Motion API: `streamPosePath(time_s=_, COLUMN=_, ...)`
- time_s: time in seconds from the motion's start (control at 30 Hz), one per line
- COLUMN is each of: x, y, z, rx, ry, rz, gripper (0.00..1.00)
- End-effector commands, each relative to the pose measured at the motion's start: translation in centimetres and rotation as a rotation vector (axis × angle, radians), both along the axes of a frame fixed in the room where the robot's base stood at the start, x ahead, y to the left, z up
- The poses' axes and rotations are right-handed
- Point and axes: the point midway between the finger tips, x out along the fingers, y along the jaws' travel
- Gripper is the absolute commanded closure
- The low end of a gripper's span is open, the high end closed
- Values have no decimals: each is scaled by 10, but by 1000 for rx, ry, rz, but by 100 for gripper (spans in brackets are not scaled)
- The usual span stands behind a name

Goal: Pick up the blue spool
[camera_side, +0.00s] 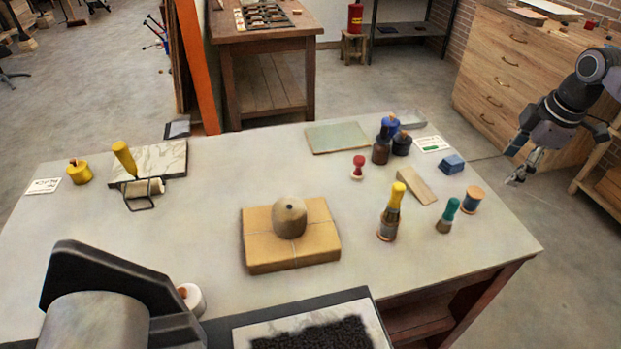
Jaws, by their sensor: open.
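The blue spool (471,201) stands upright near the right edge of the table. It has tan wooden ends and a band of blue around its middle. My gripper (513,168) is at the right, above and to the right of the spool in the picture. It is open and empty, with its fingers pointing down and left, apart from the spool.
A green-handled tool (447,216) stands just left of the spool, and a blue block (452,164) lies behind it. A wooden wedge (416,186) and a yellow-handled tool (390,214) are farther left. The table (490,245) is bare in front of the spool.

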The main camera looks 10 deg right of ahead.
Motion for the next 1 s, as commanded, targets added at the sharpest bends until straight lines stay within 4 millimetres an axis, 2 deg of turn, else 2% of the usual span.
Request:
streamPosePath(time_s=0.03, x=12, y=-4, z=-4, rx=-16, ry=29, rz=69, gripper=38)
streamPosePath(time_s=0.2, x=43, y=-15, z=-24, rx=-57, ry=127, rz=329, gripper=38)
streamPosePath(time_s=0.4, x=68, y=-26, z=-48, rx=-70, ry=212, rz=578, gripper=38)
streamPosePath(time_s=0.67, x=78, y=-31, z=-66, rx=-68, ry=247, rz=695, gripper=38)
streamPosePath(time_s=1.0, x=77, y=-31, z=-110, rx=-69, ry=246, rz=695, gripper=38)
